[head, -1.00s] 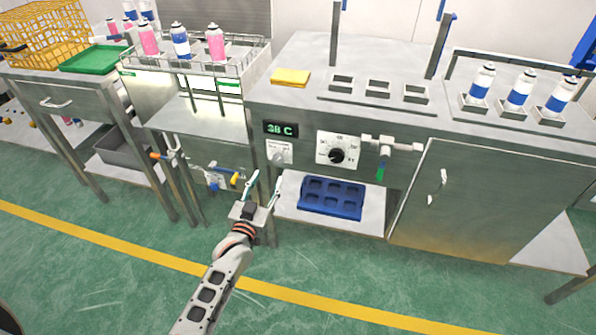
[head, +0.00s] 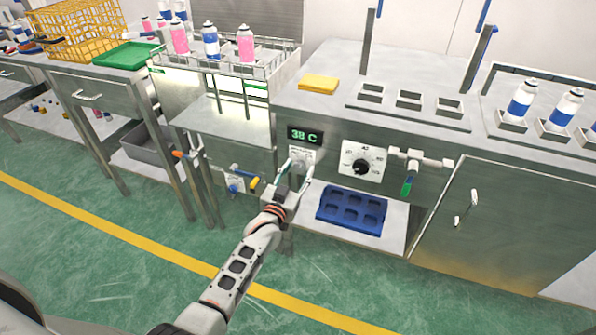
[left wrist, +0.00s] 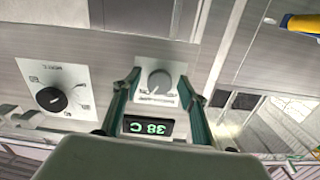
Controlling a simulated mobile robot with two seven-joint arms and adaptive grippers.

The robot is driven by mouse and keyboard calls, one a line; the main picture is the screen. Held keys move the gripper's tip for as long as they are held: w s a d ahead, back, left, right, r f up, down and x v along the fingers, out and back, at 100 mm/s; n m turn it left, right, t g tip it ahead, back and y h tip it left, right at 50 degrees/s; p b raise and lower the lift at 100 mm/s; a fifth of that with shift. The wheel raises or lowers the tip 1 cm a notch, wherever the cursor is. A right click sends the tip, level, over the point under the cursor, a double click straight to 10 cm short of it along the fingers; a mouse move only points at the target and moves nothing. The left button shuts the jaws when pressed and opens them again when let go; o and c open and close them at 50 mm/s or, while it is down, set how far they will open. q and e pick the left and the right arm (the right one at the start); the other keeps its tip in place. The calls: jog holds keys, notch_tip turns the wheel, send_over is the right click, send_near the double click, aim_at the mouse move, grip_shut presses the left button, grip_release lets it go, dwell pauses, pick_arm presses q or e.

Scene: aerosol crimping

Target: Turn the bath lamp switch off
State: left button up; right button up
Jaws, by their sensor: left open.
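The lamp switch is a small grey knob (left wrist: 160,82) on a white plate (left wrist: 149,68) in the left wrist view, below the green 38 C display (head: 305,136) on the bath's front panel. In the head view the plate (head: 302,155) is partly hidden by my left gripper (head: 297,170). That gripper is open and empty, its fingers pointing at the panel. In the left wrist view its two fingertips (left wrist: 159,79) lie on either side of the knob. I cannot tell whether they touch it. My right gripper is not in view.
A larger black dial (head: 361,166) and a green-handled valve (head: 407,184) are to the right of the switch. A blue tray (head: 352,209) lies on the shelf below. A yellow-handled valve (head: 253,183) is to the left. The green floor in front is clear.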

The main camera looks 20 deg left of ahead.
pick_arm(q)
jog(key=c, duration=1)
jog(key=shift+c, duration=0.4)
